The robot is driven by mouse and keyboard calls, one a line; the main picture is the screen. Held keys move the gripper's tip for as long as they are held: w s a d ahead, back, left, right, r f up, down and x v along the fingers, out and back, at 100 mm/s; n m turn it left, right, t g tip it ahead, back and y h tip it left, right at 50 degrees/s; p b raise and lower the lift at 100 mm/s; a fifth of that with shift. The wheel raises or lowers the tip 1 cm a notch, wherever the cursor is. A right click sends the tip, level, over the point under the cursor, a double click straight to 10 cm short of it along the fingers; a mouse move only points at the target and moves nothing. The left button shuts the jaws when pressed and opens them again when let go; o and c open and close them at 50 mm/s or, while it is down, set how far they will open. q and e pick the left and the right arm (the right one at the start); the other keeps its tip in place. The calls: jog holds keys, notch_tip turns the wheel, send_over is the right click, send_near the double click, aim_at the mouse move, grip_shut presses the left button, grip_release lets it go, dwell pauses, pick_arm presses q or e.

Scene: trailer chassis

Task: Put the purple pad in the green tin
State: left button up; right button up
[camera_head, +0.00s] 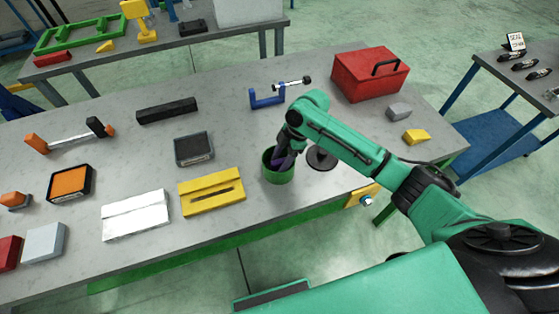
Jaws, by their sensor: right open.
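The green tin (278,174) stands upright near the front edge of the grey workbench, right of the yellow slotted block. My right gripper (285,160) points down at the tin's mouth, with its fingers at or inside the rim. A dark purple piece, which looks like the purple pad (279,162), shows in the tin's mouth beside the fingers. The fingers and the tin wall hide most of it, so I cannot tell how it lies. My right gripper is open. My left gripper is not in view.
A dark round disc (321,158) lies just right of the tin. A yellow slotted block (212,191), a black square box (193,149) and a white block (136,214) lie to the left. A red toolbox (370,78) stands at the back right. Bare bench (235,110) lies behind the tin.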

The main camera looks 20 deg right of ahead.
jog(key=b+v, duration=0.2)
jog(key=v, duration=1)
jog(key=shift+r, duration=0.1)
jog(key=shift+s, duration=0.15)
